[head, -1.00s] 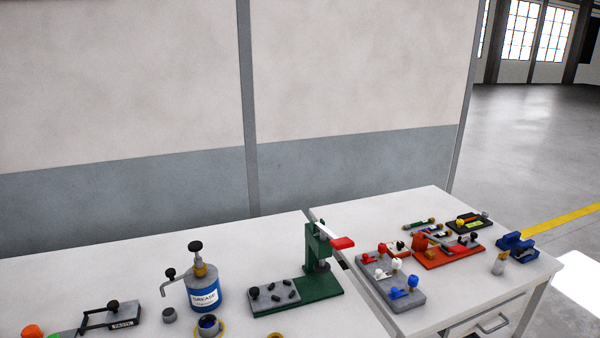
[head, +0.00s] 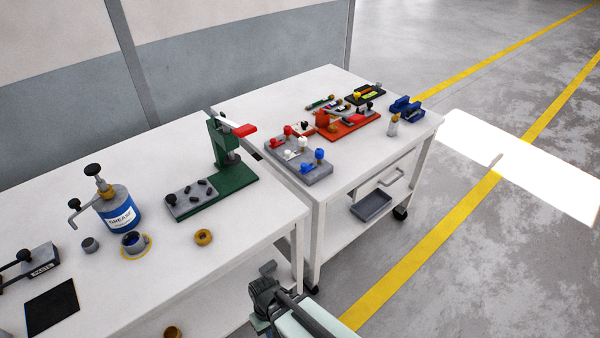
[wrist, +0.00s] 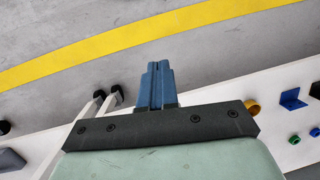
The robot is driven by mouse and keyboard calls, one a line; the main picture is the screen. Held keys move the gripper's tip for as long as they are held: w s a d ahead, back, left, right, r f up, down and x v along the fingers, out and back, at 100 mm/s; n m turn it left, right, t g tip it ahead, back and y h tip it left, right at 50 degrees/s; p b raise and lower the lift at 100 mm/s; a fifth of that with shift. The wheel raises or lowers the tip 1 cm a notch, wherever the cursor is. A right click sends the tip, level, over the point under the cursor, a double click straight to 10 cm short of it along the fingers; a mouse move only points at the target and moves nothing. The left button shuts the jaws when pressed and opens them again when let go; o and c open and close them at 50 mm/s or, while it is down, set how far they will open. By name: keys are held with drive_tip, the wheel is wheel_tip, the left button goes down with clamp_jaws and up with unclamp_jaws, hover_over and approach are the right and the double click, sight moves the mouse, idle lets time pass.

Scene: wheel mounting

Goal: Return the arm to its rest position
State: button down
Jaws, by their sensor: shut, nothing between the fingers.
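My gripper (wrist: 157,86) shows in the wrist view as two blue fingers pressed together, with nothing between them. It points out over the grey floor and the yellow line, clear of any object. In the head view my arm shows at the bottom centre, in front of the tables and beside the gap between them. The fingertips cannot be made out clearly in the head view.
The left table (head: 105,277) bears a blue grease pot (head: 119,209), a green press (head: 223,160) and a brass ring (head: 203,237). The right table (head: 386,152) bears a grey block (head: 297,160) with coloured knobs and a red fixture (head: 350,125). Open floor lies right.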

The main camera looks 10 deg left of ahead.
drive_tip(key=s+d+f+m+g, duration=0.1)
drive_tip(key=s+d+f+m, duration=0.1)
drive_tip(key=d, duration=0.8)
drive_tip(key=s+d+f+m+g, duration=0.1)
drive_tip(key=s+d+f+m, duration=0.2)
drive_tip(key=d, duration=0.6)
drive_tip(key=s+d+f+m+g, duration=0.2)
drive_tip(key=d+f, duration=0.4)
drive_tip(key=d, duration=0.4)
drive_tip(key=shift+s+d+m+y, duration=0.3)
drive_tip(key=shift+s+m, duration=0.05)
drive_tip(key=shift+m, duration=0.15)
drive_tip(key=c, duration=1.8)
unclamp_jaws()
drive_tip(key=shift+c, duration=0.2)
